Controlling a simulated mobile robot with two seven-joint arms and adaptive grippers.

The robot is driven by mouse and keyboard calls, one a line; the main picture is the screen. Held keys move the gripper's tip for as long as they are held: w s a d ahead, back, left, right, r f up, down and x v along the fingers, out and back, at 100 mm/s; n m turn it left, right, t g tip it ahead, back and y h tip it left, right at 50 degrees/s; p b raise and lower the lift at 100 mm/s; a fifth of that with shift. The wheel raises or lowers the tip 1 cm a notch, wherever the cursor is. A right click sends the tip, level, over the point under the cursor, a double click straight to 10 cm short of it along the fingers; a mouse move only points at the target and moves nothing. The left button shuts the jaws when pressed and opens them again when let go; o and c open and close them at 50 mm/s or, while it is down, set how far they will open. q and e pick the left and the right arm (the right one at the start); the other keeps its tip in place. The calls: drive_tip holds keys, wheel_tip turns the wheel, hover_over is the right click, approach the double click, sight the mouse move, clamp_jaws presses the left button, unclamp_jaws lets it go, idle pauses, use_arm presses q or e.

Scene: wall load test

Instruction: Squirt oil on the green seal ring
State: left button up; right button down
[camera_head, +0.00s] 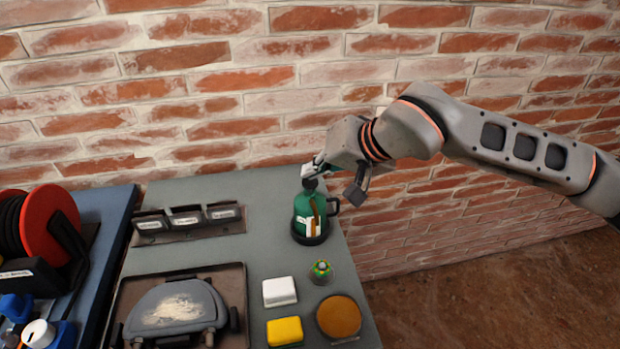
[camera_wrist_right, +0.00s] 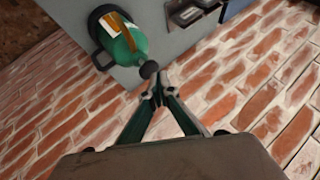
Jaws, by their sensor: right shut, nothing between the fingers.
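A green oil bottle (camera_head: 309,213) with a black base, side handle and black tip stands upright on the grey bench near the wall. It also shows in the right wrist view (camera_wrist_right: 126,47). My right gripper (camera_head: 312,172) is shut and empty, its fingertips at the bottle's black tip. In the right wrist view my fingertips (camera_wrist_right: 158,92) meet just beside that tip; I cannot tell whether they touch it. A grey rounded part (camera_head: 178,314) with a pale smear lies in a dark tray (camera_head: 243,282). I cannot make out a green seal ring. My left gripper is out of view.
On the grey bench (camera_head: 265,200) are a labelled rack (camera_head: 187,224), a white block (camera_head: 279,292), a yellow sponge (camera_head: 284,331), a round orange-brown item (camera_head: 339,317) and a small multicoloured ball (camera_head: 321,270). A red reel (camera_head: 52,226) stands left. A brick wall (camera_head: 230,80) closes the back.

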sight(313, 182)
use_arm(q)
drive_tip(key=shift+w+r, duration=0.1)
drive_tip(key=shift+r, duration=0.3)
use_arm(e)
drive_tip(key=shift+r, duration=0.45)
drive_tip(key=shift+r+p, duration=1.4)
drive_tip(key=shift+r, duration=1.15)
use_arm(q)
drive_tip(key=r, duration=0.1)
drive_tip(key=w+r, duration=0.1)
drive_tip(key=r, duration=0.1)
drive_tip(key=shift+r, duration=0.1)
